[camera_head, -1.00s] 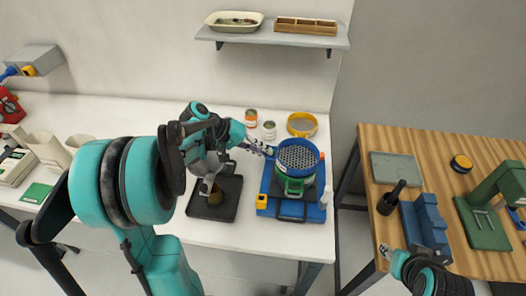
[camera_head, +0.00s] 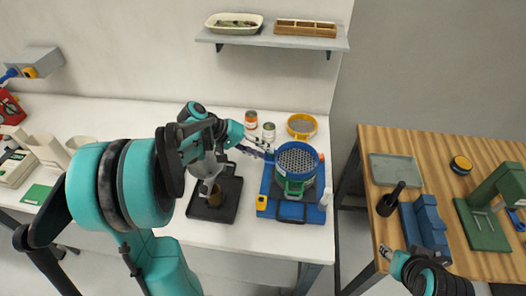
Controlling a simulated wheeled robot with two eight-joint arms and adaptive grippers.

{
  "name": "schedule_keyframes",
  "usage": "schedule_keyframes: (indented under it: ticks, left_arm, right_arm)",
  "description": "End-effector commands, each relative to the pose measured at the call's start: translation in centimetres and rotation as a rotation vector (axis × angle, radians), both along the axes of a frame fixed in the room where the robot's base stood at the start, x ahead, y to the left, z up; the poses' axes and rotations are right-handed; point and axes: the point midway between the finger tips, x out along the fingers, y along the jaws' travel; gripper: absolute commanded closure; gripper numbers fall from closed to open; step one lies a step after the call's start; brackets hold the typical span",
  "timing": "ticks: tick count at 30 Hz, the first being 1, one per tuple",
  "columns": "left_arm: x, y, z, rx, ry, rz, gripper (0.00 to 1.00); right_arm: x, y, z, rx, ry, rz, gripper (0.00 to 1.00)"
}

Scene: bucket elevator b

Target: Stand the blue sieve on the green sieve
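The blue sieve (camera_head: 297,159), a round rim with a perforated grey mesh, sits over the green sieve (camera_head: 294,188) and looks about level. Only the green sieve's front wall shows below it; I cannot tell whether the two are fully seated. My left gripper (camera_head: 262,151) reaches in from the left at the blue sieve's left side. It appears shut on the blue sieve's left edge or handle, though the fingertips are small. My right gripper (camera_head: 386,252) is low on the right, by the wooden table's edge, away from the sieves; its fingers are unclear.
A blue machine base (camera_head: 265,204) is under the sieves. A black tray (camera_head: 224,208) lies to its left, a white bottle (camera_head: 326,197) to its right. Two cans (camera_head: 251,119) and a yellow-rimmed sieve (camera_head: 302,125) stand behind. A shelf (camera_head: 270,39) hangs above.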

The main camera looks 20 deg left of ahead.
Motion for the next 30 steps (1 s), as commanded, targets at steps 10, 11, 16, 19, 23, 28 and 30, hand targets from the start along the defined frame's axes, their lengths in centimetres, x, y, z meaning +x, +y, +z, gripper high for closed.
schedule_keyframes:
  ticks: [10,11,16,19,23,28,30]
  left_arm:
    - [-3.2,5.1,5.4,0.000,0.000,0.004,0.72]
    - [-3.5,5.4,5.7,0.000,0.000,0.004,0.72]
    - [-4.3,6.7,7.0,0.000,0.000,0.003,0.72]
    - [-4.7,6.4,7.3,0.013,0.005,-0.001,0.72]
    - [-5.8,3.2,7.1,0.100,0.032,-0.009,0.72]
    - [-9.5,-2.7,5.8,0.341,0.043,-0.029,0.72]
    - [-11.4,-4.4,5.1,0.451,0.020,-0.039,0.72]
  right_arm:
    - [0.0,0.0,1.9,0.000,0.000,0.000,0.60]
    - [0.0,0.0,2.0,0.000,0.000,0.000,0.60]
    - [0.0,0.0,2.4,0.000,0.000,0.000,0.60]
    - [0.0,0.0,2.4,0.000,0.000,0.000,0.60]
    - [0.0,0.0,2.4,0.000,0.000,0.000,0.60]
    - [0.0,0.0,2.4,0.000,0.000,0.000,0.60]
    - [0.0,0.0,2.4,0.000,0.000,0.000,0.60]
